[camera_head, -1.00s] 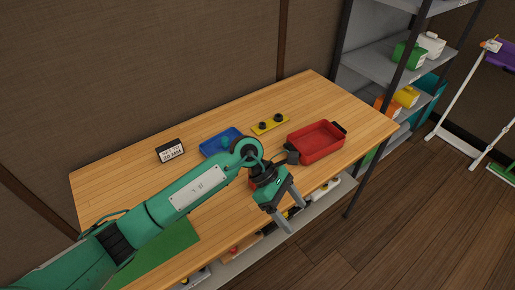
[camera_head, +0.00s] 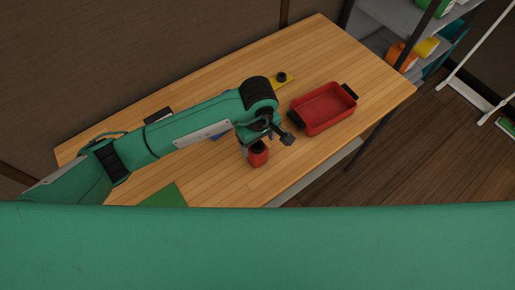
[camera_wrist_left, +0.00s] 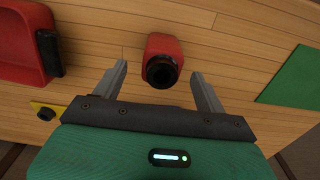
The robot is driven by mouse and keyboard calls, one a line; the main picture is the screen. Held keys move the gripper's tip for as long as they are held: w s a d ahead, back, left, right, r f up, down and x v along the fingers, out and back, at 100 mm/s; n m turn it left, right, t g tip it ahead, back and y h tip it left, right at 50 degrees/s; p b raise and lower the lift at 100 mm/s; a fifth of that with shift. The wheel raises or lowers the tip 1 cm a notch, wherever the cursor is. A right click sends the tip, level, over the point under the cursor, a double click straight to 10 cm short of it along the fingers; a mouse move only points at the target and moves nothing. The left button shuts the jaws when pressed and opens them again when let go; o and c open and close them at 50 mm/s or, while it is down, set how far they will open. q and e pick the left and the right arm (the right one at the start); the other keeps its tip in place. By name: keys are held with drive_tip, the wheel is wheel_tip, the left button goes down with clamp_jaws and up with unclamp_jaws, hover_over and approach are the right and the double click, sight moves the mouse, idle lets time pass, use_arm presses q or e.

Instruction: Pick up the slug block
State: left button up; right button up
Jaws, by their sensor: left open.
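A red block with a round black top, which I take for the slug block (camera_head: 258,155), stands on the wooden table (camera_head: 330,60) just below my left gripper (camera_head: 266,141). In the left wrist view the red block (camera_wrist_left: 162,47) shows between and slightly beyond the fingertips of the left gripper (camera_wrist_left: 160,70). The two fingers are apart, one on each side, with visible gaps to the block. Nothing is held. In the head view, the arm hides part of the gripper. My right gripper does not show.
A red tray (camera_head: 325,107) with black handles stands to the right of the gripper. A yellow strip (camera_head: 283,80) with black knobs lies behind it. A green mat (camera_head: 167,196) lies at front left. A blue tray (camera_head: 216,136) is mostly hidden by my arm. Shelves stand at right.

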sight(257, 147)
use_arm(q)
drive_tip(key=shift+f, duration=0.4)
drive_tip(key=shift+f+p, duration=0.3)
drive_tip(key=shift+p, duration=0.3)
wheel_tip(257, 147, down, 3)
drive_tip(key=shift+s+a+f+p, duration=0.1)
drive_tip(key=shift+p, duration=0.75)
drive_tip(key=shift+f, duration=0.6)
drive_tip(key=shift+c, duration=0.6)
drive_tip(key=c, duration=1)
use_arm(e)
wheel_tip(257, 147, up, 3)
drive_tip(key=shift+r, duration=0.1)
